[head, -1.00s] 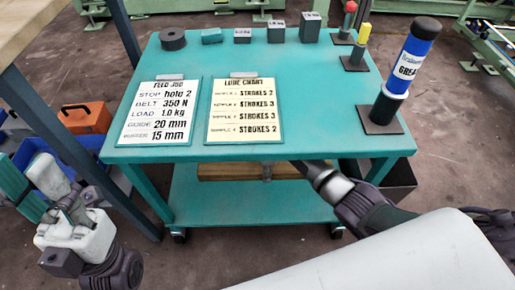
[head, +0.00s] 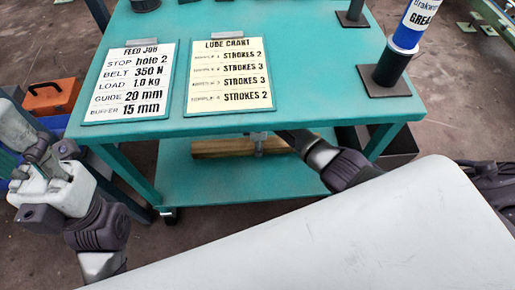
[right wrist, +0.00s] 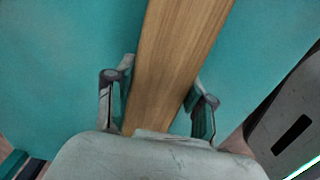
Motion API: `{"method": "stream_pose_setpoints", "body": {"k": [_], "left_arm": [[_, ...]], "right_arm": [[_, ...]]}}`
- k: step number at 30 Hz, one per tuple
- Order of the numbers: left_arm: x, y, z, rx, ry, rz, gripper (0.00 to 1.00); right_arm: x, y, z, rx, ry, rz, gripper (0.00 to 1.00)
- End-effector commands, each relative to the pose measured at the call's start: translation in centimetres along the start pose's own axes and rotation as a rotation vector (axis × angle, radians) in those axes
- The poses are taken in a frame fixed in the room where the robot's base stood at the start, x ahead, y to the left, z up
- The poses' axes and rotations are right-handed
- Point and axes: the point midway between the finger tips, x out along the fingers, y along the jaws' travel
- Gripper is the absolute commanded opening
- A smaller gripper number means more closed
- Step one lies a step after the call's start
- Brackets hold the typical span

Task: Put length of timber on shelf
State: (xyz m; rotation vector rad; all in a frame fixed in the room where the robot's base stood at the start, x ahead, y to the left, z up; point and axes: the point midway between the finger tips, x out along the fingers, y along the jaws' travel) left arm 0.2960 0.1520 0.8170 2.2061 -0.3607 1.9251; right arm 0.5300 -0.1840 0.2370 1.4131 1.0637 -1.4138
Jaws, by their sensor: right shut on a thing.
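The length of timber (head: 222,148), a pale brown bar, lies crosswise beneath the teal cart's top, over the lower shelf (head: 215,184). I cannot tell whether it touches the shelf. My right gripper (head: 258,145) reaches in under the top's front edge and is shut on the timber; the top partly hides it. In the right wrist view the timber (right wrist: 180,50) runs between the two fingers of the gripper (right wrist: 163,88), with teal surface behind. My left gripper (head: 28,150) is at the far left, away from the timber; its finger gap is unclear.
The cart's top (head: 310,80) carries a feed job board (head: 130,85), a lube chart (head: 232,75) and a grease tube (head: 405,40) near the right. An orange box (head: 52,97) stands on the left. A dark bin (head: 385,145) is at the cart's right. The lower shelf's front is clear.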

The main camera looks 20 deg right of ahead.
Motion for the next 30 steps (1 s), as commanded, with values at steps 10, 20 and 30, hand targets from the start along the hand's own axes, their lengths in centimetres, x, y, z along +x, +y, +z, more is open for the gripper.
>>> {"method": "stream_pose_setpoints", "body": {"k": [10, 20, 30], "left_arm": [[0.42, 0.06, 0.16, 0.002, 0.024, 0.011, 0.40], [0.42, 0.08, 0.18, 0.002, 0.026, 0.012, 0.40], [0.51, 0.09, 0.15, 0.002, 0.026, 0.012, 0.40]], "right_arm": [[1.16, 0.11, -0.08, -0.001, 0.002, 0.003, 0.00], [1.55, 0.02, -0.03, -0.001, 0.000, 0.001, 0.79], [1.33, 0.03, -0.01, -0.001, 0.000, 0.001, 0.79]]}}
